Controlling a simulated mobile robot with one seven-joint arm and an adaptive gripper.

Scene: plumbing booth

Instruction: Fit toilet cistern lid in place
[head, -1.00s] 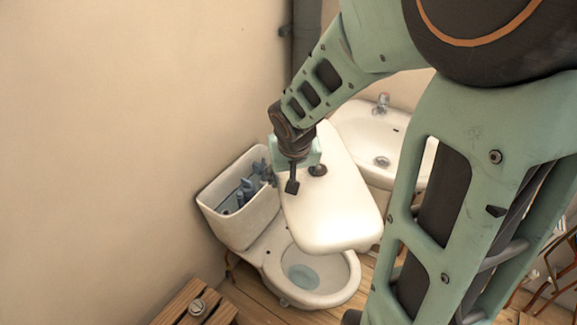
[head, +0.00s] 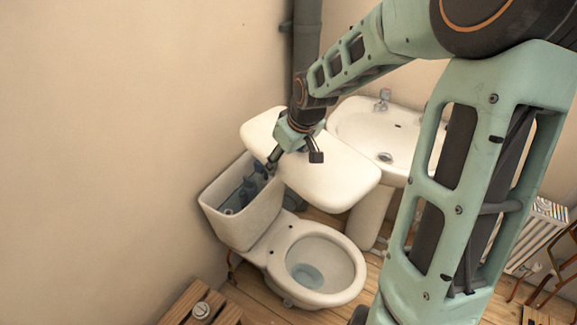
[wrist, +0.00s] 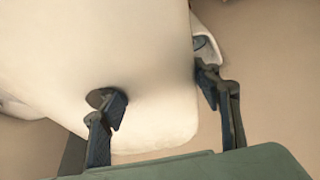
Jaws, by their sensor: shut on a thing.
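The white cistern lid (head: 335,180) is held roughly flat in the air, right of and above the open cistern (head: 242,222). My gripper (head: 293,158) is shut on the lid. In the wrist view, my gripper (wrist: 163,98) has one finger at the dark round spot in the lid (wrist: 120,50) and the other at its edge. The cistern's top is uncovered and blue-grey fittings (head: 250,188) show inside. The lid's left end overlaps the cistern's back corner in the head view; the exact gap between them cannot be told.
The toilet bowl (head: 345,268) stands in front of the cistern, seat area open. A white washbasin (head: 365,125) on a pedestal is close behind the lid. A grey pipe (head: 306,50) runs up the wall corner. A slatted wooden surface (head: 180,305) is at the lower left.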

